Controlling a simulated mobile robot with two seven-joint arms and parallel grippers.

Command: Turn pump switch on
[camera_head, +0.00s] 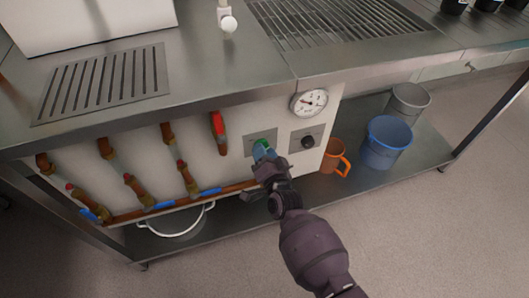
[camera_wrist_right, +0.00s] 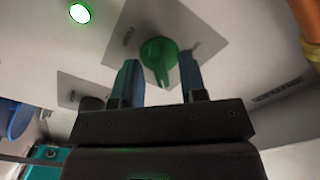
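The pump switch is a green rotary knob (camera_wrist_right: 159,58) on a grey square plate (camera_head: 251,144) in the pale panel under the counter. In the head view the knob is mostly hidden by my right gripper (camera_head: 264,154), which is right at the plate. In the right wrist view my right gripper (camera_wrist_right: 160,82) has its fingers apart, one on each side of the knob's handle. The fingertips are close to the knob; I cannot tell whether they touch it. A green lamp (camera_wrist_right: 80,13) is lit on the panel. My left gripper is not in view.
A black knob (camera_head: 308,141) and a round gauge (camera_head: 309,102) are right of the switch. A red-handled valve (camera_head: 218,131) and copper pipework are at its left. An orange jug (camera_head: 335,157), blue bucket (camera_head: 385,142) and white-rimmed pot (camera_head: 176,226) stand on the lower shelf.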

